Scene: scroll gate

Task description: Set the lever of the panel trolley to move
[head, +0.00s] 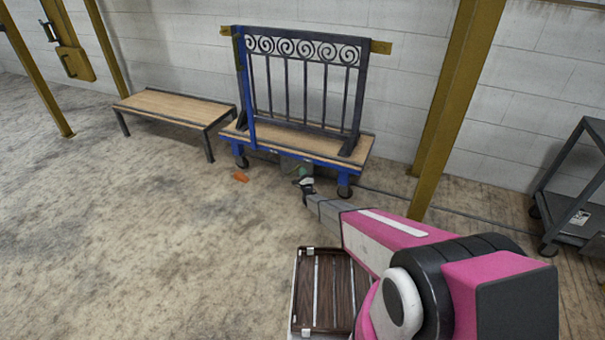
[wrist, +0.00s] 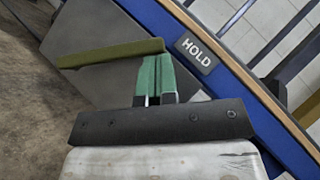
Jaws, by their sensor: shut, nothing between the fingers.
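The panel trolley (head: 300,146), with a wooden deck and blue frame, stands by the wall and carries a dark scroll gate (head: 305,85). In the wrist view its blue edge (wrist: 228,70) bears a plate reading HOLD (wrist: 195,53). An olive bar (wrist: 105,53), apparently the lever, sticks out to the left below that edge. No MOVE label shows. My gripper (head: 304,183) is low at the trolley's front. Its green fingers (wrist: 156,77) are shut and empty, with their tips close to the bar's right end; I cannot tell if they touch.
A low wooden bench (head: 172,105) stands left of the trolley. A small orange object (head: 240,176) lies on the floor. A yellow post (head: 450,105) and grey cart (head: 577,195) stand right. The left floor is clear.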

